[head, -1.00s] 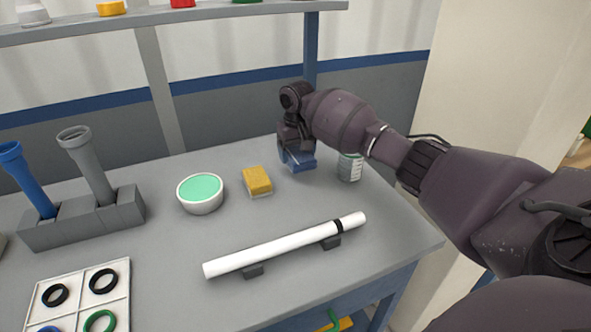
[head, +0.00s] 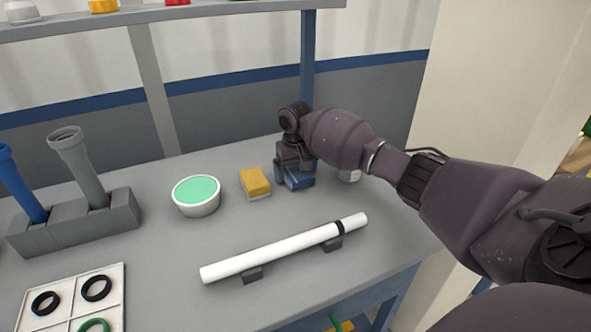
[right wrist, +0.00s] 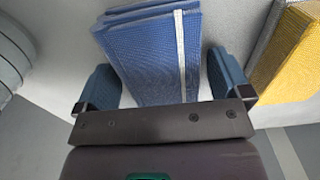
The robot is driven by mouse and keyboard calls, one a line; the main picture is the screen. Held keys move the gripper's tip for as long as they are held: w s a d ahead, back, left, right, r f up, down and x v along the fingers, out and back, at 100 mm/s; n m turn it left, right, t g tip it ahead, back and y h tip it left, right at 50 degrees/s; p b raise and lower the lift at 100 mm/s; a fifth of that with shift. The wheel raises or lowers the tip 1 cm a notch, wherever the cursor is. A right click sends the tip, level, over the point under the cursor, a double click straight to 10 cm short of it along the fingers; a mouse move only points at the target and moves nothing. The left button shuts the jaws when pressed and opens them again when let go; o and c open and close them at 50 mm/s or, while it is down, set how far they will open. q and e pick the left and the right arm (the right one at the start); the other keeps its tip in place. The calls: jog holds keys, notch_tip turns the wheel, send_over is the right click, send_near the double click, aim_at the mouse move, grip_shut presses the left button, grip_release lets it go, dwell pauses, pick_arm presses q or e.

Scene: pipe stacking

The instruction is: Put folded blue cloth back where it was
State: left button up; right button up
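The folded blue cloth (head: 299,181) is at the back right of the grey workbench, just right of a yellow sponge-like block. In the right wrist view the cloth (right wrist: 150,55) is a layered blue stack with a pale stripe. My right gripper (head: 294,176) is down at the cloth. In the right wrist view its two blue-padded fingers (right wrist: 164,84) stand on either side of the cloth, with a visible gap on each side. The gripper hides part of the cloth in the head view. My left gripper is not in view.
The yellow block (head: 255,183) is close left of the cloth. A pale cup (head: 349,175) is partly hidden behind my right arm. A bowl with green contents (head: 197,195), a white pipe on supports (head: 280,249) and a grey pipe holder (head: 75,222) stand on the bench.

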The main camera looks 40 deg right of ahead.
aim_at(295, 169)
jog(key=shift+r, duration=0.1)
notch_tip(295, 169, up, 6)
jog(key=shift+w+f+p, duration=0.1)
jog(key=shift+f+p, duration=0.15)
jog(key=shift+p, duration=0.5)
jog(key=shift+r+p, duration=0.8)
jog(key=shift+r, duration=2.5)
